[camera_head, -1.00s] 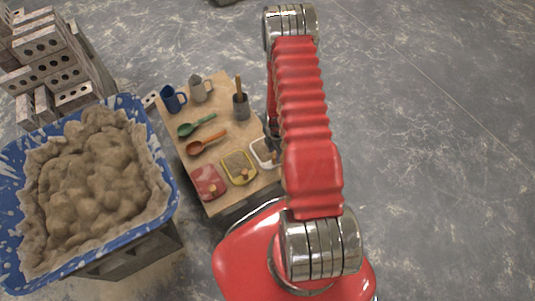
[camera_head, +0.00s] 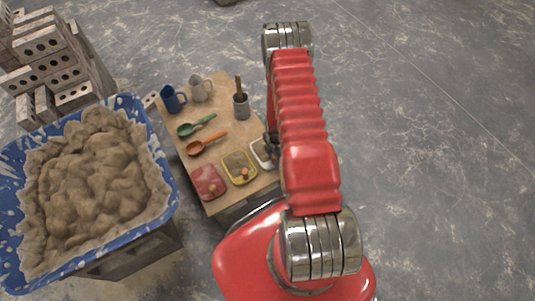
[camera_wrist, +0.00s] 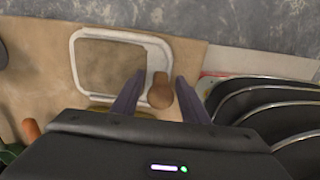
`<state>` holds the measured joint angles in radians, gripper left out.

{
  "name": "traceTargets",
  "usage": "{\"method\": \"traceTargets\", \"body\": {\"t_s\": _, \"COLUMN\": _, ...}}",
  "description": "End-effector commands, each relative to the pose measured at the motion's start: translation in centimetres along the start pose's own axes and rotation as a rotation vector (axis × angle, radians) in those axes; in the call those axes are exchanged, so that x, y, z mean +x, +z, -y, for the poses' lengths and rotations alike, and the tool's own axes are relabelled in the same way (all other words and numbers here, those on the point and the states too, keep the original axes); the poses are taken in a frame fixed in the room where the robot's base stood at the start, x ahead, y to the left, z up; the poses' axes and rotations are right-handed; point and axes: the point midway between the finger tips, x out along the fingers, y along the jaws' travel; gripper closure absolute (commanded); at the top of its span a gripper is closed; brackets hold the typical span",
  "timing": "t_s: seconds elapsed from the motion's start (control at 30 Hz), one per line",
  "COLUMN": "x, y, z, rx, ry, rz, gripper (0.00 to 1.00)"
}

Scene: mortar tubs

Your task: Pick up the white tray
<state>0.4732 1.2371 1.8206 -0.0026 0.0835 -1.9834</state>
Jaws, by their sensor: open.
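The white tray (camera_wrist: 76,62) lies flat on the wooden table top and shows a brown knob handle (camera_wrist: 160,94) on its right side in the wrist view. In the head view the white tray (camera_head: 254,155) is at the table's right edge, partly hidden by my arm. My gripper (camera_wrist: 160,84) is open, with one dark finger on each side of the brown knob. I cannot tell whether the fingers touch it. In the head view my gripper (camera_head: 270,140) is over the tray, mostly hidden.
A yellow tray (camera_head: 228,165) and a red tray (camera_head: 205,187) lie left of the white one. A mortar tub (camera_head: 165,180) stands left.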

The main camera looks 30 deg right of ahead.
Motion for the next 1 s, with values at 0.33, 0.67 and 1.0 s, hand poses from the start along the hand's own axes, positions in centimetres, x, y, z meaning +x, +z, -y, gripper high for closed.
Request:
{"method": "traceTargets", "body": {"t_s": 0.33, "x": -0.02, "y": 0.00, "z": 0.02, "rx": 0.000, "ry": 0.000, "rz": 0.000, "gripper": 0.59}}
{"method": "traceTargets", "body": {"t_s": 0.67, "x": -0.03, "y": 0.00, "z": 0.01, "rx": 0.000, "ry": 0.000, "rz": 0.000, "gripper": 0.78}}
{"method": "traceTargets", "body": {"t_s": 1.0, "x": -0.03, "y": -0.01, "z": 0.00, "rx": 0.000, "ry": 0.000, "rz": 0.000, "gripper": 1.00}}
